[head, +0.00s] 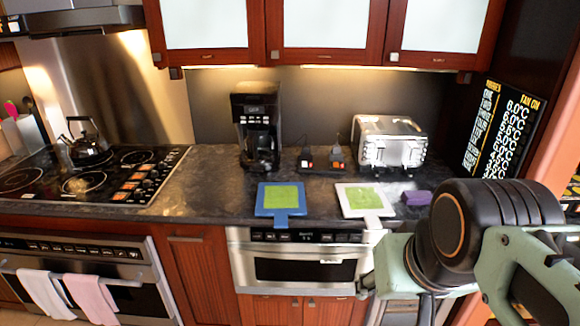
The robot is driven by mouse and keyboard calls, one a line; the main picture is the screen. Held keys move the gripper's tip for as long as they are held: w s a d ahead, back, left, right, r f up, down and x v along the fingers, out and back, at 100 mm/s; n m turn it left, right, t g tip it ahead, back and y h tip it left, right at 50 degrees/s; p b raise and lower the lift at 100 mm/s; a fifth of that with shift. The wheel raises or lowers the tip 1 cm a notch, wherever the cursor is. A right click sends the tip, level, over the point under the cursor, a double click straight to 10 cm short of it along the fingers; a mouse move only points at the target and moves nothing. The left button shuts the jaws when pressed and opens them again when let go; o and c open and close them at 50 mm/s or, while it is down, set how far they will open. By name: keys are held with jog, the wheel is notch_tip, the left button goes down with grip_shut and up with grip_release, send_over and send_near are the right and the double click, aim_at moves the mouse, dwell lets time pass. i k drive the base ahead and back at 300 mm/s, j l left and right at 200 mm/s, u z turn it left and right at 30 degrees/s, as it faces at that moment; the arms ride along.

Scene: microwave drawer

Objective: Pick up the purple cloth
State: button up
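The purple cloth (416,198) is a small, folded-looking purple piece lying flat on the dark counter, in front of the toaster and right of the white cutting board. My arm fills the lower right of the head view, in front of the counter. What may be the tip of my gripper (366,285) shows below the counter edge, left of my arm links and well apart from the cloth. The rest of the gripper is hidden by my arm, so its opening cannot be seen.
A white board (345,205) and a blue board (269,209), each with a green patch, lie at the counter's front edge. A silver toaster (388,142) and black coffee maker (256,128) stand behind. A dark sign (503,130) stands at the right. A microwave drawer (303,265) sits below.

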aim_at(408, 197)
jog(key=z, duration=0.7)
